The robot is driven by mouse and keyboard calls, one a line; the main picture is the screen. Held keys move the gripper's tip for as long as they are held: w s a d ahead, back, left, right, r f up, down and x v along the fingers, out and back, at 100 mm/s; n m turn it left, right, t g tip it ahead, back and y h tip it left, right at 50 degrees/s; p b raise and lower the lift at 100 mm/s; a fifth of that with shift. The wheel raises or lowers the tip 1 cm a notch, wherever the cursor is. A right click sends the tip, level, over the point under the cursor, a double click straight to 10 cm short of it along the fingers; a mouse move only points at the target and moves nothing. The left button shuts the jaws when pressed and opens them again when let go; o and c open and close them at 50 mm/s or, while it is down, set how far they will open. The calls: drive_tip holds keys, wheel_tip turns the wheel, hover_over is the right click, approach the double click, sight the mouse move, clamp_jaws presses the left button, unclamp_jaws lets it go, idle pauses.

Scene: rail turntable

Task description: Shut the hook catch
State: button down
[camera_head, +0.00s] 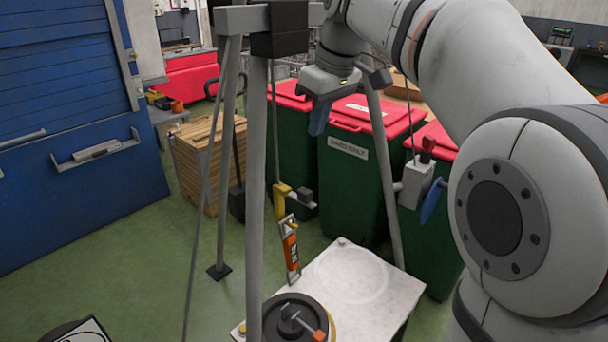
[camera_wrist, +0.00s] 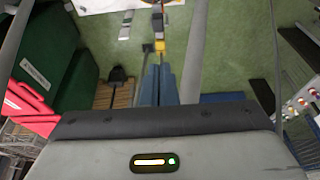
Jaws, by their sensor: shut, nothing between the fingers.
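A yellow hook (camera_head: 280,200) hangs on a thin line inside a grey tripod frame, with a dark block beside it. An orange link piece (camera_head: 290,246) hangs below the hook; whether the hook's catch is open or shut is too small to tell. In the wrist view the yellow hook (camera_wrist: 160,47) shows just beyond my fingertips. My gripper (camera_head: 317,132) has blue fingers and is above the hook, apart from it. In the wrist view my gripper (camera_wrist: 160,67) has its fingers together and empty.
Grey tripod legs (camera_head: 255,180) stand around the hook. A grey box (camera_head: 416,182) with a red knob and blue handle is on the right leg. Below are a pale tabletop (camera_head: 395,290) and a black disc (camera_head: 283,298). Green bins (camera_head: 350,190) stand behind; green floor is clear at left.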

drive_tip(key=shift+f, duration=0.1)
approach(303, 190)
drive_tip(key=x, duration=0.5)
drive_tip(key=shift+w+a, duration=0.1)
drive_tip(key=shift+a, duration=0.1)
drive_tip(key=shift+f, duration=0.7)
